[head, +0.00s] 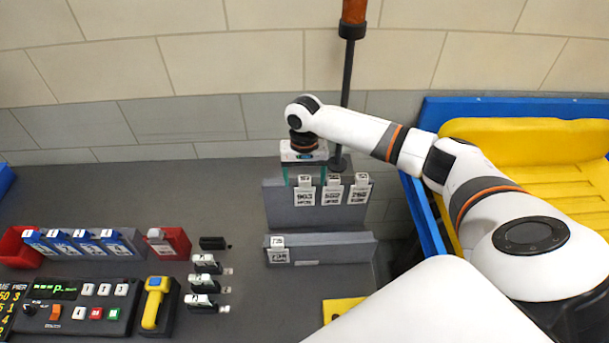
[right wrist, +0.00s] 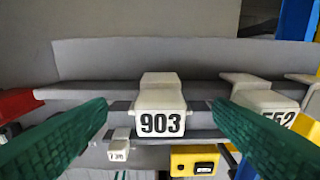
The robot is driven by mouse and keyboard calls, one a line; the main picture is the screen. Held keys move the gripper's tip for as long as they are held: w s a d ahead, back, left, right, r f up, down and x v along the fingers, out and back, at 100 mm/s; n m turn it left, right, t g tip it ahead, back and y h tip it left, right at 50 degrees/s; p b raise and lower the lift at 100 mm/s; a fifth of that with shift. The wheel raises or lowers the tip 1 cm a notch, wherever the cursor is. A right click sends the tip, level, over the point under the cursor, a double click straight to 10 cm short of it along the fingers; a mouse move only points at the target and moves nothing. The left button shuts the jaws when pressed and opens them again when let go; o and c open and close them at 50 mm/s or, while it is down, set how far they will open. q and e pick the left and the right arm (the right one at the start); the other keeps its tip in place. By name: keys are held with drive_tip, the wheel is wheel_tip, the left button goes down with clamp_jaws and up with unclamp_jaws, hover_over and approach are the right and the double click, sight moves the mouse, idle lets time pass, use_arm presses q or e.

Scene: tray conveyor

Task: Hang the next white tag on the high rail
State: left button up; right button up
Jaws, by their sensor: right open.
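The high rail (head: 284,214) is a grey upright plate at the back right of the table. Three white tags hang on it: 903 (head: 305,196), a middle tag (head: 332,194) and a right tag (head: 359,194). My right gripper (head: 304,178) is open above the leftmost tag. In the right wrist view its green fingers stand on either side of tag 903 (right wrist: 160,122), apart from it. More white tags (head: 203,282) lie in a row of black holders left of the rails. The rearmost black holder (head: 213,243) looks empty. My left gripper is out of view.
A lower grey rail (head: 335,254) in front holds one white tag (head: 279,255). Blue-and-white tags (head: 86,240), red bins (head: 20,248), a control panel (head: 75,306) and a yellow handheld device (head: 155,303) stand left. A dark pole (head: 347,90) rises behind the high rail.

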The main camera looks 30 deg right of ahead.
wheel_tip(320, 180, up, 12)
drive_tip(key=b, duration=0.3)
drive_tip(key=shift+w+d, duration=0.2)
drive_tip(key=shift+w, duration=0.15)
drive_tip(key=shift+f, duration=0.1)
